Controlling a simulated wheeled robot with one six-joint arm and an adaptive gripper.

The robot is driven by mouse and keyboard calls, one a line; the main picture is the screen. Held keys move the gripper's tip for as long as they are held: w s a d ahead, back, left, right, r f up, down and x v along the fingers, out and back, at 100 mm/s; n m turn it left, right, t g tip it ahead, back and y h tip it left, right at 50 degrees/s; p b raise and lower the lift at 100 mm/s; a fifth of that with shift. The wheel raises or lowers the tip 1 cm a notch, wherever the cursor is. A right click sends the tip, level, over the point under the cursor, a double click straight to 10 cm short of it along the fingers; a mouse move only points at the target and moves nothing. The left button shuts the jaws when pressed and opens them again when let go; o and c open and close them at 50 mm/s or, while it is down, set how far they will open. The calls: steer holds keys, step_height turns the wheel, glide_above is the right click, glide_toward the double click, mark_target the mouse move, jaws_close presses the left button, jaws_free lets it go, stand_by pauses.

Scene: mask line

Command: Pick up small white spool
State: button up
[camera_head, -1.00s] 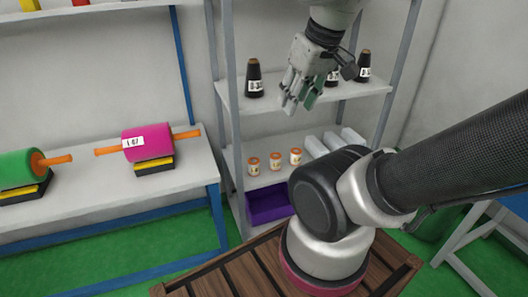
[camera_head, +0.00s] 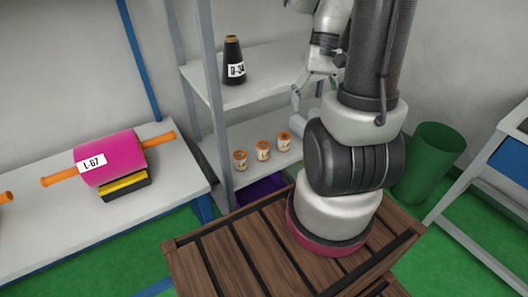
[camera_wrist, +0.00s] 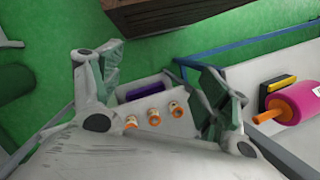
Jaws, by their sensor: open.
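Three small white spools with orange tops stand in a row on the lower shelf: left (camera_head: 240,160), middle (camera_head: 263,151) and right (camera_head: 284,141). They also show between my fingers in the wrist view, at the left (camera_wrist: 131,122), middle (camera_wrist: 154,116) and right (camera_wrist: 175,108). My gripper (camera_head: 314,88) is open and empty, with its fingers spread wide (camera_wrist: 160,80). In the head view it appears above and to the right of the spools, apart from them. My arm hides the right part of the shelf.
A black cone (camera_head: 234,62) labelled D-34 stands on the upper shelf, above the spools. A purple bin (camera_head: 258,190) sits below them. A grey shelf post (camera_head: 210,100) rises at the left. A magenta roll (camera_head: 110,158) rests on the left table. A green bin (camera_head: 430,160) stands right.

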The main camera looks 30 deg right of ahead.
mark_target(268, 151)
steer(key=w+a+f+m+t+y, duration=0.2)
steer(key=w+f+m+t+y, duration=0.3)
steer(key=f, duration=0.6)
steer(key=w+a+f+m+t+y, duration=0.1)
steer(key=w+f+m+t+y, duration=0.1)
steer(key=f+m, duration=0.8)
steer(key=w+a+f+m+t+y, duration=0.2)
steer(key=w+f+m+t+y, duration=0.15)
steer(key=f, duration=0.95)
steer(key=w+d+f+m+t+h, duration=0.2)
steer(key=w+d, duration=0.1)
steer(key=w, duration=0.1)
steer(key=w+d+f+m+t+h, duration=0.2)
steer(key=w+d+m+t, duration=0.1)
steer(key=w+d+f+m+t+h, duration=0.2)
steer(key=w+d+m+t+h, duration=0.1)
steer(key=w, duration=0.1)
steer(key=shift+w+f+t, duration=0.1)
steer(key=shift+w+t, duration=0.15)
steer(key=shift+w, duration=0.05)
steer(key=x, duration=0.7)
steer(key=shift+w, duration=0.3)
steer(key=c, duration=1.2)
